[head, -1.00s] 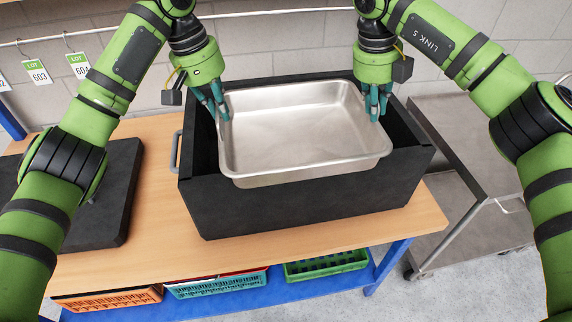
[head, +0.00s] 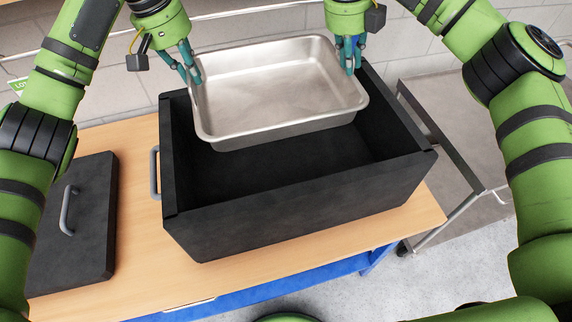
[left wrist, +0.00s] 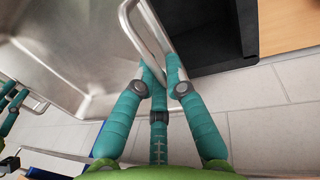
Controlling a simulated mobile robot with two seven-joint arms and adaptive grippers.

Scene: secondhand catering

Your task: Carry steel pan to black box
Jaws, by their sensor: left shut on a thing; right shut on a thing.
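The steel pan (head: 280,88) is a shallow rectangular tray, held over the back part of the open black box (head: 290,215). Its near edge overlaps the box's opening in the head view; the gap between them is hard to judge. My left gripper (head: 190,72) is shut on the pan's left rim. My right gripper (head: 349,60) is shut on the pan's right rim. The box's front interior is visible and empty.
The box stands on a wooden table (head: 140,225). A black lid with a handle (head: 95,220) lies at the left. A grey steel cart (head: 450,130) stands to the right. A white wall is behind.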

